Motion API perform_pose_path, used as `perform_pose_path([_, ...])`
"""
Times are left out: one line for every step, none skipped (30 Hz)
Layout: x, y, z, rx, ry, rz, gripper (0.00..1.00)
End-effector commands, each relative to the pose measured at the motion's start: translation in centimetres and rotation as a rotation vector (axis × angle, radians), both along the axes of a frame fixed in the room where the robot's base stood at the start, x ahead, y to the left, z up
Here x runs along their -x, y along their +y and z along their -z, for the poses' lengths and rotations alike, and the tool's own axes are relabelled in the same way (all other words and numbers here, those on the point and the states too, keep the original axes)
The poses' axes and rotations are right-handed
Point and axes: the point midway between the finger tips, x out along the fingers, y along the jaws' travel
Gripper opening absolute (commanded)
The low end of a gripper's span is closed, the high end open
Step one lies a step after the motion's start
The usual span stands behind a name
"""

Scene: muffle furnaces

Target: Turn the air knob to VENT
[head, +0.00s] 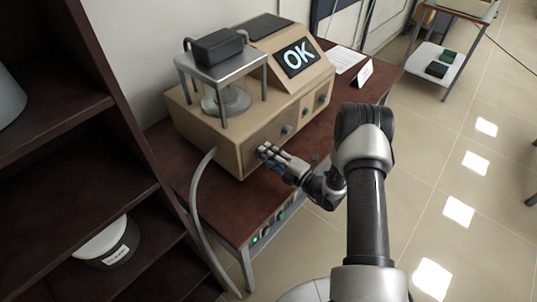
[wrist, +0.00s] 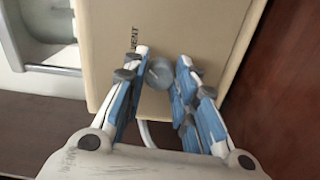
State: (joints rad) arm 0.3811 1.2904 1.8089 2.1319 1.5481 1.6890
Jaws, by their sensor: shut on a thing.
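The beige instrument (head: 235,150) stands on a dark red-brown table, its tilted display (head: 299,57) reading "OK". In the wrist view the round grey air knob (wrist: 160,73) sits on the beige front panel (wrist: 195,30), between my two blue-and-white fingers. My gripper (wrist: 162,68) is shut on the knob. Dark lettering that looks like VENT (wrist: 134,38) is by the knob; the pointer direction cannot be made out. In the head view my gripper (head: 265,152) is at the lower front panel, and its fingers hide the knob.
Another small grey knob (head: 287,129) is on the panel to the right of my gripper. A metal stand (head: 221,72) carries a dark box on the left. A grey hose (head: 197,205) hangs at the left. A dark shelf (head: 75,120) is close by; open floor lies right.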

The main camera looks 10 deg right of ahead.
Motion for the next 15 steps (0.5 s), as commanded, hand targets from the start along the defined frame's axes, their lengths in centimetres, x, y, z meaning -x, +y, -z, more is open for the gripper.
perform_pose_path([0.03,0.02,0.05,-0.02,0.015,-0.001,0.02])
perform_pose_path([0.03,0.02,0.05,-0.03,0.023,-0.001,0.02])
perform_pose_path([0.03,0.02,0.06,-0.045,0.034,-0.001,0.02])
perform_pose_path([0.03,0.02,0.06,-0.053,0.04,-0.001,0.02])
perform_pose_path([0.03,0.02,0.06,-0.062,0.046,-0.001,0.02])
perform_pose_path([0.03,0.02,0.07,-0.071,0.053,-0.001,0.02])
perform_pose_path([0.02,0.03,0.07,-0.078,0.058,-0.001,0.02])
perform_pose_path([0.02,0.03,0.07,-0.084,0.062,-0.001,0.02])
perform_pose_path([0.02,0.03,0.07,-0.09,0.067,-0.001,0.02])
perform_pose_path([0.02,0.03,0.07,-0.094,0.069,-0.001,0.02])
perform_pose_path([0.02,0.03,0.07,-0.097,0.071,-0.001,0.02])
perform_pose_path([0.02,0.03,0.07,-0.1,0.074,-0.001,0.02])
perform_pose_path([0.02,0.03,0.08,-0.102,0.075,-0.001,0.02])
perform_pose_path([0.02,0.03,0.07,-0.104,0.077,-0.001,0.02])
perform_pose_path([0.02,0.03,0.07,-0.105,0.078,-0.001,0.02])
